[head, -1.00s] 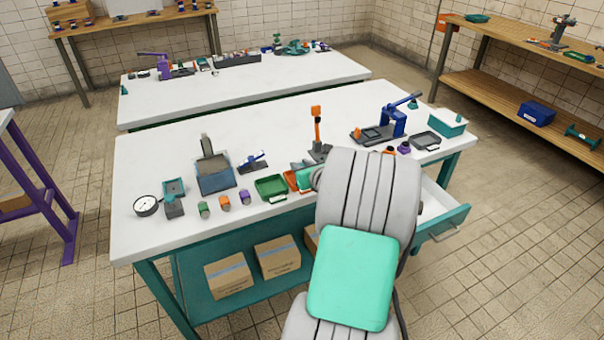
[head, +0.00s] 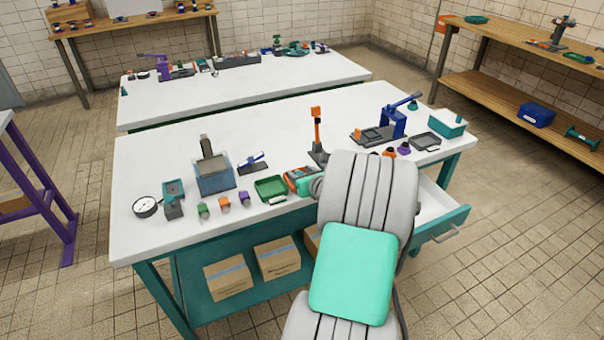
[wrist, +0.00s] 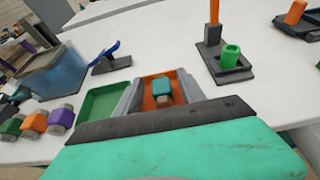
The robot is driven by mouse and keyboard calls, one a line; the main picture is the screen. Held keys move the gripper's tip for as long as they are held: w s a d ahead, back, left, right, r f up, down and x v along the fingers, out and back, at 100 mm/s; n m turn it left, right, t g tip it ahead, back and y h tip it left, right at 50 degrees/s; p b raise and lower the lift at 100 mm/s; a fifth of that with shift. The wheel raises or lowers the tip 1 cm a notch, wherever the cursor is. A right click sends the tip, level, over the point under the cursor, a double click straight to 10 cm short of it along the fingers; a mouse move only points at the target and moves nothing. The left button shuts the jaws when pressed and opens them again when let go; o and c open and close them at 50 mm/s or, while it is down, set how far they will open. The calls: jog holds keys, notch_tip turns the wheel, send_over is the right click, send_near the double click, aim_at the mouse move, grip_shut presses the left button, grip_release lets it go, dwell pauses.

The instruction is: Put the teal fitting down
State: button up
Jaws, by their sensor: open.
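The teal fitting (wrist: 162,88), a small block with a brownish-grey end, lies in the orange tray (wrist: 148,79) in the wrist view. My gripper (wrist: 164,80) is open, its two grey fingers standing on either side of the fitting with gaps visible between. The fingers reach down at the tray and hide part of its sides. In the head view my arm hides most of the gripper; the orange tray (head: 290,178) shows just beside it. The fitting cannot be made out in that view.
A green tray (head: 271,188) adjoins on the left, with green, orange and purple fittings (head: 224,202) beyond it. A lever stand (head: 317,135) rises behind the orange tray. A blue box (head: 214,178) stands further left. An open drawer (head: 442,215) juts out at right.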

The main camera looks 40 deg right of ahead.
jog(key=p+v, duration=0.1)
jog(key=v, duration=1.1)
jog(key=w+a+f+n+g+y, duration=0.1)
jog(key=a+n+g+y, duration=0.2)
jog(key=a+n, duration=0.7)
jog(key=w+a+f+n+g+y, duration=0.2)
jog(key=a+n, duration=0.8)
jog(key=a, duration=0.1)
jog(key=s+a+r+n+g, duration=0.1)
jog(key=s+a+n+g, duration=0.4)
jog(key=s+a+n, duration=0.6)
jog(key=n, duration=0.8)
jog(key=shift+s+a+r+n+g+h, duration=0.2)
jog(key=shift+s+r+n+g+h, duration=0.1)
jog(key=shift+n+g+h, duration=0.1)
